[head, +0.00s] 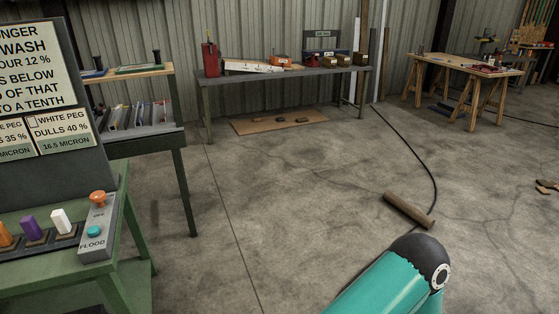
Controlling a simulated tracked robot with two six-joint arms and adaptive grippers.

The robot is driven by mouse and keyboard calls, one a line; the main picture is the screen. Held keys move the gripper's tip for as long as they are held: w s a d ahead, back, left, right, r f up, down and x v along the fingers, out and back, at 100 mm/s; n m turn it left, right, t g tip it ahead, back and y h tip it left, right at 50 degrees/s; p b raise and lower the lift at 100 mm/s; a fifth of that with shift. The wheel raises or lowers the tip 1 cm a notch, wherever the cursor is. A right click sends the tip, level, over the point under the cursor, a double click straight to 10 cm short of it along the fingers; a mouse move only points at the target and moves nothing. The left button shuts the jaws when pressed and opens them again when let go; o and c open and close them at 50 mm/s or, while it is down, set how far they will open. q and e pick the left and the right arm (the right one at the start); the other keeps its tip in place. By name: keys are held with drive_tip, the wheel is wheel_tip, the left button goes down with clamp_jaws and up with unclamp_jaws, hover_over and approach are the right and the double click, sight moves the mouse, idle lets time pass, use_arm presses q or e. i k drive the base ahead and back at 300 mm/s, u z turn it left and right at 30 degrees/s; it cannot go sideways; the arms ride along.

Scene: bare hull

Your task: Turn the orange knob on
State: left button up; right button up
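The orange knob (97,198) sits on top of a grey control box (97,248) at the left of the head view. The box bears the word FLOOD and has a small teal button (96,231) below the knob. The box stands on a green bench (128,232). The small marking by the knob is too small to read, so I cannot tell its setting. Neither of my grippers is in view. Only a teal and black link of my arm shows at the bottom, well right of the box.
An orange peg (5,236), a purple peg (31,226) and a white peg (61,220) stand left of the box. A sign board (45,175) rises behind them. A cardboard tube (409,210) and a black cable (433,170) lie on the mostly clear floor.

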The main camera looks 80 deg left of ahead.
sight(98, 197)
drive_tip(key=z, duration=0.15)
drive_tip(key=i, duration=0.2)
drive_tip(key=u, duration=2.4)
drive_tip(key=i, duration=0.2)
drive_tip(key=u, duration=2.1)
drive_tip(key=k, duration=0.45)
drive_tip(key=u, duration=0.45)
drive_tip(key=i, duration=1.55)
drive_tip(key=z, duration=0.45)
